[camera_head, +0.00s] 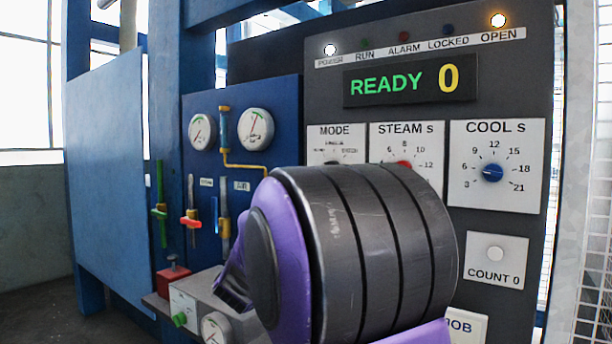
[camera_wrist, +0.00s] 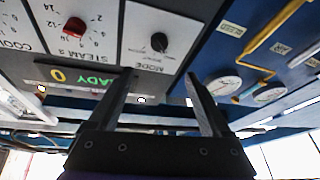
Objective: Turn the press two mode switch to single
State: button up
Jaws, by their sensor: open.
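The mode switch (camera_wrist: 160,44) is a black knob on a white plate marked MODE, seen upside down in the wrist view. Its position labels are too small to read, and I cannot tell which one it points to. In the head view the MODE plate (camera_head: 337,131) shows at its top, while my arm covers most of the knob. My gripper (camera_wrist: 157,76) is open and empty in the wrist view. Its two fingers reach toward the panel, with the knob beyond the gap between their tips, apart from them. The head view does not clearly show the fingers.
The STEAM dial (camera_wrist: 74,27) with a red knob is beside the mode plate. The COOL dial (camera_head: 492,173) has a blue knob. The display (camera_head: 408,83) reads READY 0. POWER and OPEN lamps are lit. Gauges (camera_head: 256,129) and coloured valve handles (camera_head: 191,219) are on the blue panel at left.

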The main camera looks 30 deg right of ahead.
jog(key=p+x, duration=0.1)
jog(key=x, duration=1.6)
jog(key=shift+d, duration=0.1)
grip_shut()
